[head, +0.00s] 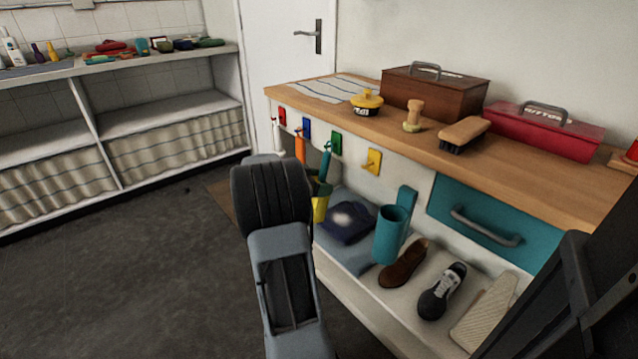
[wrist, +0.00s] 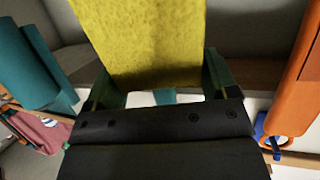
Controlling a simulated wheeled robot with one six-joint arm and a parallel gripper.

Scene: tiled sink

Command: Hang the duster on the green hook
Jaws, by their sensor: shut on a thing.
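The duster has a yellow head (head: 320,207) and a teal handle (head: 325,163). It hangs roughly upright in front of the cabinet side, its handle top close to the green hook (head: 336,143). I cannot tell whether it is on the hook. In the wrist view the yellow head (wrist: 150,40) fills the top middle, with a bit of teal handle between the fingers. My gripper (wrist: 163,92) is shut on the duster's handle; in the head view my arm mostly hides it.
An orange tool (head: 300,148) hangs on the blue hook (head: 306,128), close beside the duster. A red hook (head: 282,116) and an empty yellow hook (head: 373,161) flank these.

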